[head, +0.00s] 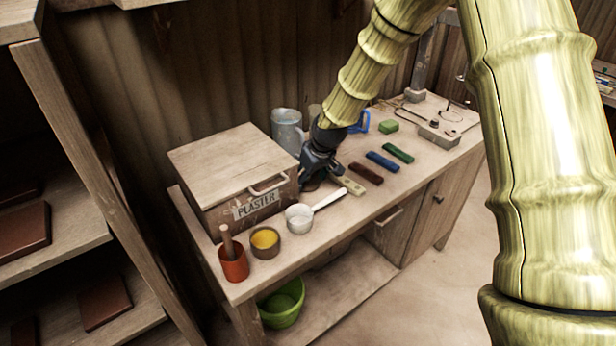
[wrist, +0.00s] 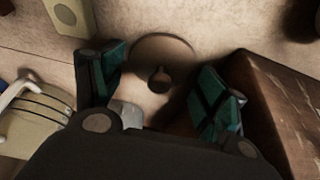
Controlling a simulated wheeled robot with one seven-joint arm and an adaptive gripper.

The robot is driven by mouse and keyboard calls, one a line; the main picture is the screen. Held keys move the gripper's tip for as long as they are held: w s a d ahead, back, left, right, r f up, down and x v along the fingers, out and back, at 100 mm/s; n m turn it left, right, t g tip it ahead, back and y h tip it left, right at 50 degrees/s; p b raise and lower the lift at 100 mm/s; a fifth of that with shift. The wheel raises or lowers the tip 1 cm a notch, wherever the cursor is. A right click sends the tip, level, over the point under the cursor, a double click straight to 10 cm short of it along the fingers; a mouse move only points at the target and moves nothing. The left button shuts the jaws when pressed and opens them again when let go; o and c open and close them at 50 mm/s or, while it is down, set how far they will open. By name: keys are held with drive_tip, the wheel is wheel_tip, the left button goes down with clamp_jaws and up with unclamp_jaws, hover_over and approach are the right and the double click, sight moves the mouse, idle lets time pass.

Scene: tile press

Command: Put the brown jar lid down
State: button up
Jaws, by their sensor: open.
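The brown jar lid (wrist: 178,47) lies on the bench top, seen in the wrist view as a flat disc with a dark round knob in its middle. My gripper (wrist: 156,66) is open, with one teal-padded finger on each side of the knob and a visible gap on both sides. In the head view my gripper (head: 320,174) points down at the bench just right of the plaster box. It hides most of the lid there, and only a small brown part of the lid (head: 310,186) shows below the fingers.
The plaster box (head: 228,168) stands close on the left, near one finger. A pale block (head: 351,185) and several coloured blocks lie to the right.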

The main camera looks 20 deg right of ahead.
drive_tip(key=shift+r, duration=0.15)
drive_tip(key=b+v, duration=0.1)
drive_tip(key=v, duration=1.1)
drive_tip(key=shift+w, duration=0.1)
